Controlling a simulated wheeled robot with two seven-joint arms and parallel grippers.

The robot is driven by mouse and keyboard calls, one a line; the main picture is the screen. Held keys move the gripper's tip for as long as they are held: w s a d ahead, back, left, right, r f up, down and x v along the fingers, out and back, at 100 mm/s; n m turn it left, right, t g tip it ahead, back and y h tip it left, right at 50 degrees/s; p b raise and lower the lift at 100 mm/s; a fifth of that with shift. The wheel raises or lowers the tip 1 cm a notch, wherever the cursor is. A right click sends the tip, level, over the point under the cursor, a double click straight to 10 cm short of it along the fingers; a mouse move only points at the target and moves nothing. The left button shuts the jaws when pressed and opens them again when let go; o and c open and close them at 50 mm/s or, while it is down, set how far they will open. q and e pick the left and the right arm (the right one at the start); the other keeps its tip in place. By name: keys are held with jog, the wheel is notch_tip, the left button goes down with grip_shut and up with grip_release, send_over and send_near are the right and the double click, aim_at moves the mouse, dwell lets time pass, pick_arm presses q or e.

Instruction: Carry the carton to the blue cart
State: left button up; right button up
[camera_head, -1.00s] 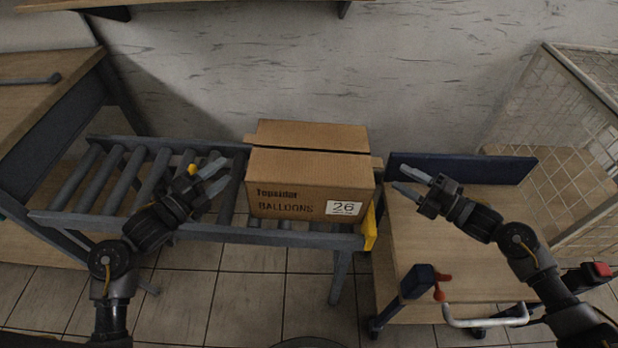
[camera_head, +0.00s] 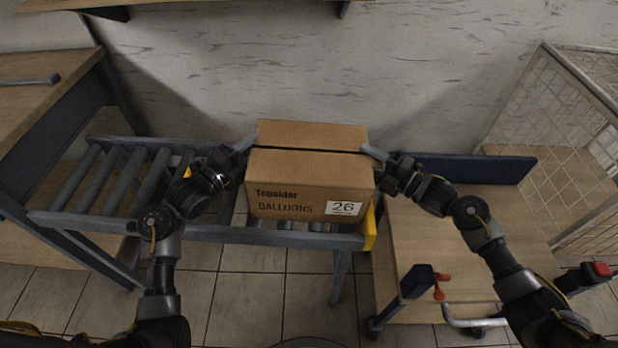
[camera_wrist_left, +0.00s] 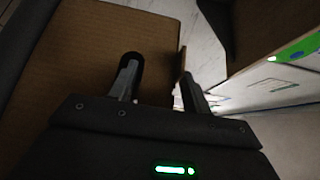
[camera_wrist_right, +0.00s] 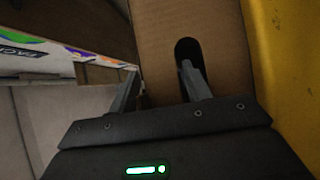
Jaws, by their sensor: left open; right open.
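The carton (camera_head: 310,187) is a brown box marked "Topsider BALLOONS 26", upright on the right end of the roller conveyor (camera_head: 190,226). My left gripper (camera_head: 243,150) is open at its left side. In the left wrist view one finger is at a dark hand hole in the carton wall (camera_wrist_left: 85,50), the other apart from it. My right gripper (camera_head: 374,156) is open at its right side. In the right wrist view one finger is at the hand hole in the wall (camera_wrist_right: 180,30). The blue cart (camera_head: 462,168), with a wooden deck, stands right of the conveyor.
A yellow stop (camera_head: 370,228) is at the conveyor's right end. A wire mesh cage (camera_head: 580,130) stands right of the cart, and a wooden table (camera_head: 45,95) is at the left. The cart's deck is bare.

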pick_arm(q)
jog(key=c, duration=0.9)
pick_arm(e)
jog(key=c, duration=0.9)
pick_arm(q)
jog(key=shift+o, duration=0.2)
pick_arm(e)
jog(key=shift+o, duration=0.2)
jog(key=shift+r, duration=0.1)
